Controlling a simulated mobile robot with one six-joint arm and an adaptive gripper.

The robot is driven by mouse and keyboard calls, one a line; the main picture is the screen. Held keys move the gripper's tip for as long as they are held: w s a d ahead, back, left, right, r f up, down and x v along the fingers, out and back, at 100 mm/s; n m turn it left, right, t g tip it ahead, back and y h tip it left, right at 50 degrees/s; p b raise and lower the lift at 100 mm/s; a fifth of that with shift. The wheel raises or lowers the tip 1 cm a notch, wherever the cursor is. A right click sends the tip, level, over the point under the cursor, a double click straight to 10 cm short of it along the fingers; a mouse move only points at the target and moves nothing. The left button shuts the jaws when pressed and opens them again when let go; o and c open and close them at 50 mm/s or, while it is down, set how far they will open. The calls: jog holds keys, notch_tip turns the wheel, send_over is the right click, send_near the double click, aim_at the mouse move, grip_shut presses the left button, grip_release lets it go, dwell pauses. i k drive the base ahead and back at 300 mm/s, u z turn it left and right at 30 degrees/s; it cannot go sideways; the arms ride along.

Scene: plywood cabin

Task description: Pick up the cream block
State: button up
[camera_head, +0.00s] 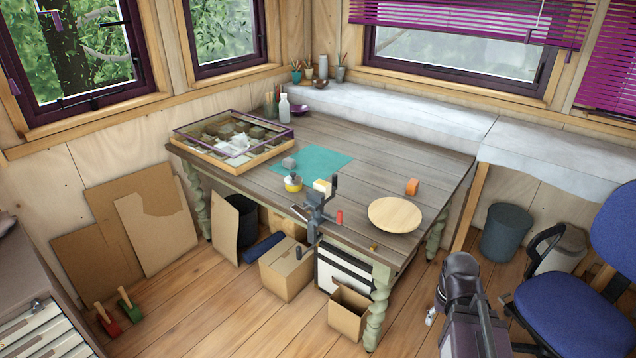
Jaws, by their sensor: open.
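The cream block (322,187) is a small pale block on the grey wooden table (395,165). It lies near the front edge, just behind a dark clamped tool (318,207), which may hide part of its lower side. My gripper is not in view. A dark part at the lower right looks like my arm, apart from the table and the block.
A round wooden plate (395,215), an orange block (412,187) and a red cylinder (339,217) are to the right. A grey block (289,163) lies by the teal mat (312,161). A framed glass case (231,140) fills the left. A blue chair (570,308) stands at right.

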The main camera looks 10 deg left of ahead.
aim_at(321, 186)
jog(key=i, duration=1)
jog(key=z, duration=0.05)
